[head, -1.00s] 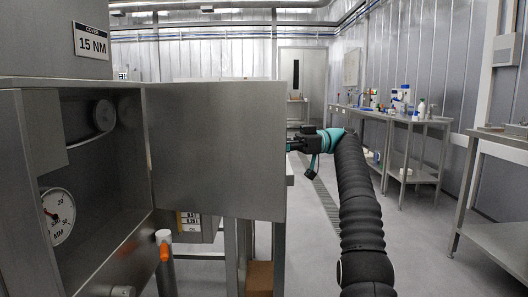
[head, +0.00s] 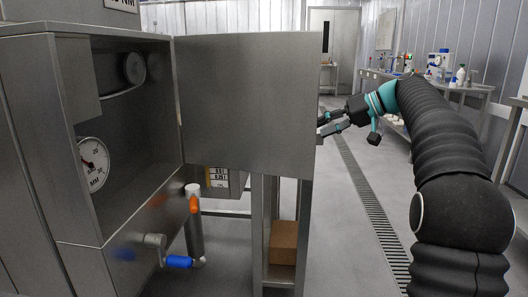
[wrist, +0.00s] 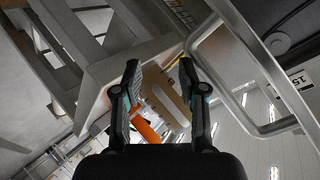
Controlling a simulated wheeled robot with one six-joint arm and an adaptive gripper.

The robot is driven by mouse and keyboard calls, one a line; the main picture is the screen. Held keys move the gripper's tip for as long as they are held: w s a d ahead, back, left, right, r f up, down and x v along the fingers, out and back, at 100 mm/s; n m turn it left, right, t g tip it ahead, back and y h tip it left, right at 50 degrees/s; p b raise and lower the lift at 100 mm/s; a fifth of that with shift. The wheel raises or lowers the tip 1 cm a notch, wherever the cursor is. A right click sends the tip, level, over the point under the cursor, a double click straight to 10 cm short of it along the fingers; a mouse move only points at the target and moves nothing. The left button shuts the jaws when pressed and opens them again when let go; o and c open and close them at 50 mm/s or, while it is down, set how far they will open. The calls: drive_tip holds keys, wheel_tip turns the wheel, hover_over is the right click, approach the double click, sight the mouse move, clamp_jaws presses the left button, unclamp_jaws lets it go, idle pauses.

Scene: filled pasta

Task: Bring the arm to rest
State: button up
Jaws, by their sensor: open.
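My gripper (head: 324,126) is just right of the free edge of the open grey metal door (head: 250,100) in the head view. Its two fingers are spread apart with nothing between them. The wrist view also shows my gripper (wrist: 160,76) with both fingers apart. Whether a fingertip touches the door edge cannot be told. My black, ribbed arm reaches in from the right side of the head view.
The steel machine (head: 130,215) at left has a dial (head: 94,163), an orange-tipped lever (head: 193,204) and a blue-handled valve (head: 179,262). A cardboard box (head: 284,242) sits below the door. Floor around the drain grate (head: 365,200) is clear; benches line the right wall.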

drive_tip(key=s+f+m+h, duration=0.1)
drive_tip(key=s+f+h, duration=0.2)
drive_tip(key=s+f, duration=0.4)
drive_tip(key=s+a+f+m+h+p, duration=0.1)
drive_tip(key=s+f+h, duration=0.3)
drive_tip(key=s, duration=1.5)
drive_tip(key=s+f+m+h+p, duration=0.1)
drive_tip(key=s+f+h, duration=0.3)
drive_tip(key=s+f, duration=0.7)
drive_tip(key=s+m, duration=0.1)
drive_tip(key=s, duration=0.2)
drive_tip(key=shift+a+f+t, duration=0.2)
drive_tip(key=shift+t, duration=0.2)
